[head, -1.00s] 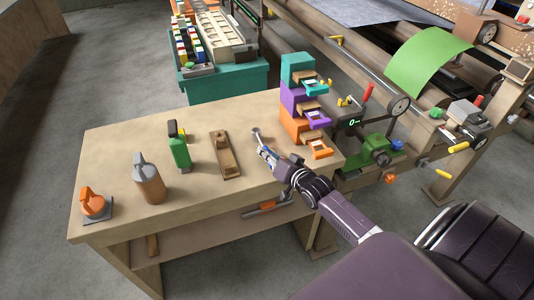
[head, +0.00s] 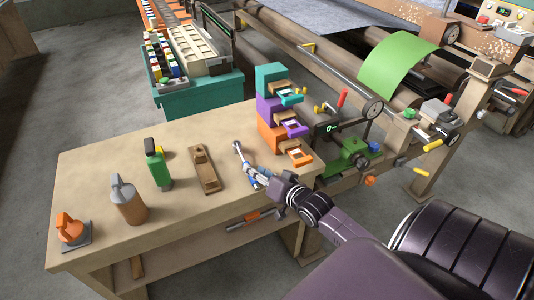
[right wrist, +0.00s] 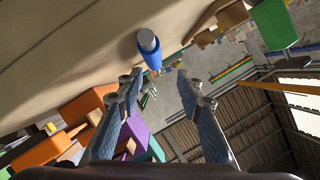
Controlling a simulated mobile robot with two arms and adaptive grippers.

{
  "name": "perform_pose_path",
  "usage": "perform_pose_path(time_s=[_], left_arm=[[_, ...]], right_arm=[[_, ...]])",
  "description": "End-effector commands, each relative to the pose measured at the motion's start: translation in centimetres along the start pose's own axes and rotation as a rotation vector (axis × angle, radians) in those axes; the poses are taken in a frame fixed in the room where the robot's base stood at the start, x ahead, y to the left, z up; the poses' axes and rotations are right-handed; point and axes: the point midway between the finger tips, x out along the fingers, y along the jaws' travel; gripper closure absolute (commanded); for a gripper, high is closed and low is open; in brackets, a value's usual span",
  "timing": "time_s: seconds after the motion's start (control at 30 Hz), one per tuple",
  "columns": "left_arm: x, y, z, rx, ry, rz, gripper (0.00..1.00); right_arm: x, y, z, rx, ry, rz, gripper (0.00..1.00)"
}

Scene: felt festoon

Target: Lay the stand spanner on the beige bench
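The stand spanner (head: 240,152), with a silver end and blue on its handle, appears to lie on the beige bench (head: 100,170), between the wooden plane and the stacked drawers. In the right wrist view its blue handle with a grey end (right wrist: 150,50) is against the bench surface, just beyond my fingertips. My right gripper (head: 258,174) is low over the bench at the handle end. In the right wrist view the right gripper (right wrist: 157,82) has its fingers spread, with nothing clasped between them. My left gripper is not in view.
A green machine (head: 345,152) adjoins at right. The front middle of the bench is clear.

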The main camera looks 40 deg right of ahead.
Motion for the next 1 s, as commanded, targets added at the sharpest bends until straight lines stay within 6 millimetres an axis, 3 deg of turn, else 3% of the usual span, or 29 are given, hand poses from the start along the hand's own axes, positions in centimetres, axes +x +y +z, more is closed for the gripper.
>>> perform_pose_path(time_s=[0.2, 0.4, 1.0], left_arm=[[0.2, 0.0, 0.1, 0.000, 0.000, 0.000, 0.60], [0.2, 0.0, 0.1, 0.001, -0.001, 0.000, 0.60], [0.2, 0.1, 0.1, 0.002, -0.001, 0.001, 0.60]], right_arm=[[-4.1, 0.1, 0.0, 0.000, 0.000, 0.000, 0.66], [-5.8, 0.0, -0.1, 0.000, 0.002, -0.001, 0.66], [-6.2, -0.1, -0.1, 0.000, 0.003, -0.002, 0.66]])
